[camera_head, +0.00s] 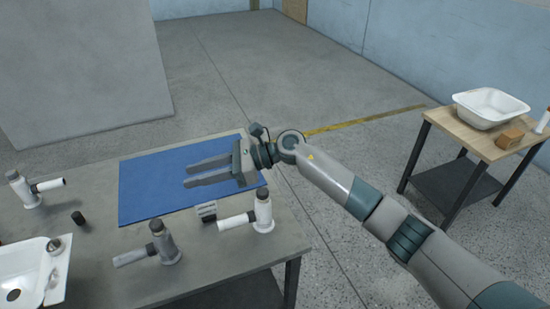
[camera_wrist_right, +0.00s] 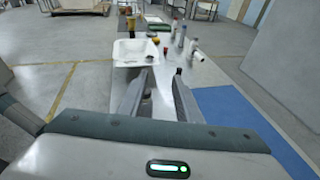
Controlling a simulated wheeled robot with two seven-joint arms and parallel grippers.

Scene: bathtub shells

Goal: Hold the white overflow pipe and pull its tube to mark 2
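The white overflow pipe (camera_head: 263,212) stands upright on the grey table in the head view. It has a dark top, and its white side tube (camera_head: 236,221) points left. My right gripper (camera_head: 208,172) is open and empty above the blue mat, behind the pipe and apart from it. Its two fingers point left, and they show spread in the right wrist view (camera_wrist_right: 158,95). I cannot make out the white pipe in the wrist view. Any marks on the tube are too small to read. My left gripper is not in view.
A small labelled block (camera_head: 207,211), a black cap (camera_head: 78,217) and a white basin (camera_head: 30,265) are on the table. The blue mat (camera_head: 145,185) is otherwise bare. A side table (camera_head: 465,132) stands right.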

